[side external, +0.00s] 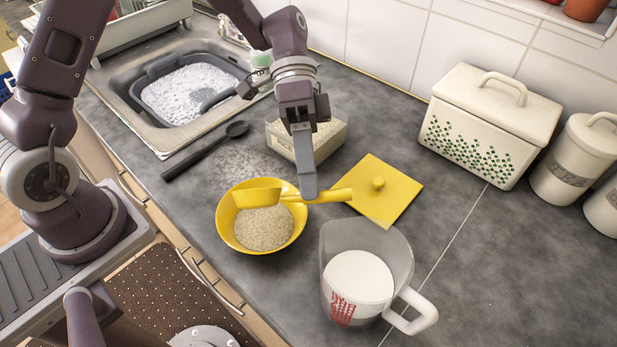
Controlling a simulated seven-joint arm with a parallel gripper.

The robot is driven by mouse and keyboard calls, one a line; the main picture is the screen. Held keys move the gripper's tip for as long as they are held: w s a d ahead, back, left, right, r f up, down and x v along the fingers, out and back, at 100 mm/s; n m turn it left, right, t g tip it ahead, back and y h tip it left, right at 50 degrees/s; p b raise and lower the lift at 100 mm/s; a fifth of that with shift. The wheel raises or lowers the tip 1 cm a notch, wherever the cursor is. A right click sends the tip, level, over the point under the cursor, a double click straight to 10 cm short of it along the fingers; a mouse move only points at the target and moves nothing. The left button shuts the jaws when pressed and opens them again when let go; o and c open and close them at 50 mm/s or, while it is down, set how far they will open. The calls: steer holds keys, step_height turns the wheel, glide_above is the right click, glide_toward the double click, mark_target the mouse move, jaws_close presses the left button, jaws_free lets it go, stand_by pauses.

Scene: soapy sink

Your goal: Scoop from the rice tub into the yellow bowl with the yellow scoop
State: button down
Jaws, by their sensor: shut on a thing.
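My gripper (308,192) is shut on the handle of the yellow scoop (257,199). The scoop's head is at the left, over the back part of the yellow bowl (228,232), and its handle end points right. Whether the scoop touches the bowl's rim, and whether any grain is in its head, I cannot tell. The bowl holds a heap of pale grain (263,228). The rice tub (339,143), a pale open box with grain in it, stands behind my gripper and is partly hidden by it.
A yellow square lid with a knob (393,200) lies right of the bowl. A measuring jug (395,243) of white contents stands at the front. A black ladle (200,153) lies left of the tub. A sink with a suds-filled basin is behind. White canisters (485,135) stand right.

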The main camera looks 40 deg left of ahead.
steer(key=shift+s+d+r+t+y, duration=0.1)
steer(key=shift+r+t+y, duration=0.45)
steer(key=shift+t+y, duration=0.8)
steer(key=shift+s+d+r+t+y, duration=0.1)
steer(key=shift+r+t+y, duration=0.45)
steer(key=shift+t+y, duration=0.75)
steer(key=shift+s+d+r+t+y, duration=0.1)
steer(key=shift+r+t+y, duration=0.45)
steer(key=shift+t+y, duration=0.75)
steer(key=shift+a, duration=0.1)
